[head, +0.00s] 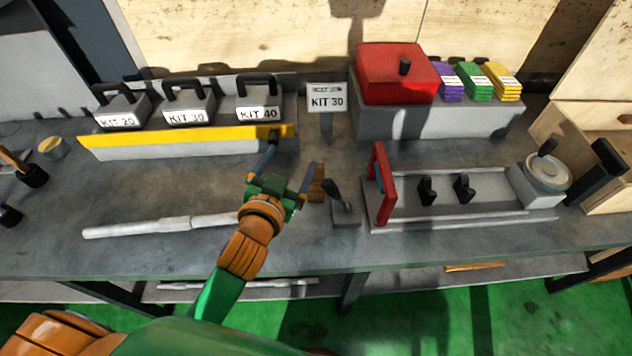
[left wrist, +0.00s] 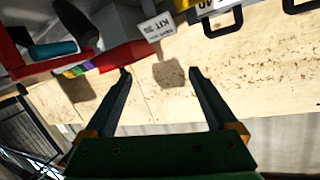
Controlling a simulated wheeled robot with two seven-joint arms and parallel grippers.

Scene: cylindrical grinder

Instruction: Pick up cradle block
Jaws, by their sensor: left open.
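Three grey blocks with black handles stand in a row on a yellow-fronted rack (head: 185,142) at the back left: the KIT 20 block (head: 120,107), the KIT 30 block (head: 188,104) and the KIT 40 block (head: 258,100). A sign (head: 326,98) reading KIT 30 stands right of them. My left gripper (head: 294,152) is open and empty over the bench, in front of the rack's right end. In the left wrist view its fingers (left wrist: 160,74) are spread, with the sign (left wrist: 156,27) and a block's handle (left wrist: 222,22) beyond them. My right gripper is not in view.
A grey shaft (head: 160,226) lies left of my forearm. The grinder (head: 460,195) with its red upright frame (head: 381,188) is on the right, a lever (head: 342,205) beside it. A red box (head: 393,74) stands behind. Bench between rack and shaft is clear.

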